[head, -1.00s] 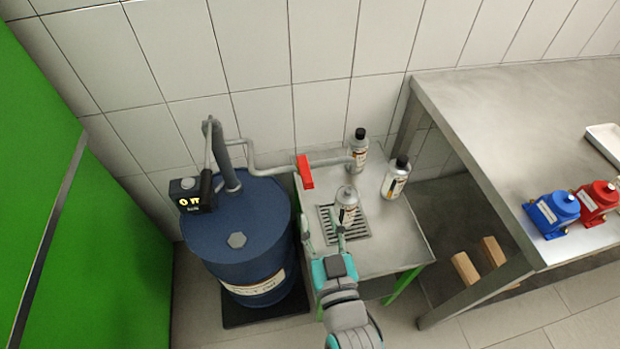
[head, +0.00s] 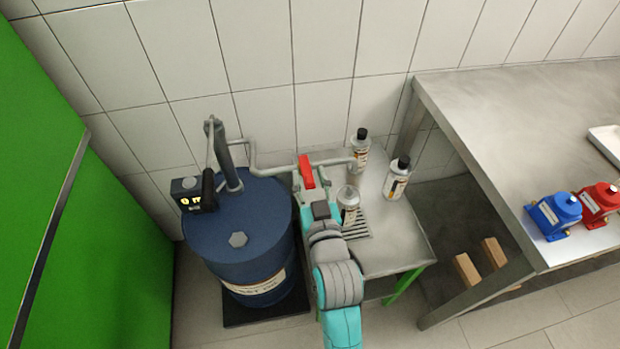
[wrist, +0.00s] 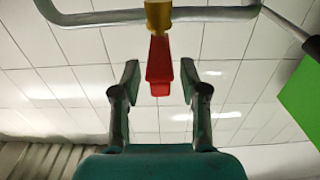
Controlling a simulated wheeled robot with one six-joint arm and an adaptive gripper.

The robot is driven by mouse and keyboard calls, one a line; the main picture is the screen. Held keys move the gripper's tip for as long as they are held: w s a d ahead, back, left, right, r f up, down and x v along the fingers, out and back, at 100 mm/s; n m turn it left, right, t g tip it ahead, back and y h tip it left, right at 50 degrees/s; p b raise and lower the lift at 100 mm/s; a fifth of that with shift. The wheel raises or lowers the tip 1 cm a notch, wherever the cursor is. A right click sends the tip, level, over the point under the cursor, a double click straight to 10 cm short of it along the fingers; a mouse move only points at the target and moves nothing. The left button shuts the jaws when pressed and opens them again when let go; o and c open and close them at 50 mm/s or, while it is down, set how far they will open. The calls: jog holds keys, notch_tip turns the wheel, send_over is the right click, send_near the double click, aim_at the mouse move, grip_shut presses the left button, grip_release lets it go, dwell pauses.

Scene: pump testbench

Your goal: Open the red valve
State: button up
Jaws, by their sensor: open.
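The red valve handle (head: 307,171) sits on the grey pipe beside the blue drum. In the wrist view the red handle (wrist: 159,68) hangs from a brass fitting (wrist: 158,16) on the pipe, its lower end between my fingers. My gripper (head: 311,182) is at the handle in the head view. In the wrist view my gripper (wrist: 160,84) is open, one finger on each side of the handle, with gaps visible on both sides. A silver bottle (head: 348,203) stands on the drain grate below the pipe's outlet.
The blue drum (head: 240,235) with a pump and display (head: 193,197) stands left. Two bottles, one by the wall (head: 361,148) and one to its right (head: 397,180), stand on the small metal table (head: 395,245). A steel bench (head: 500,120) is at the right.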

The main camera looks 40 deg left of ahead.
grip_shut()
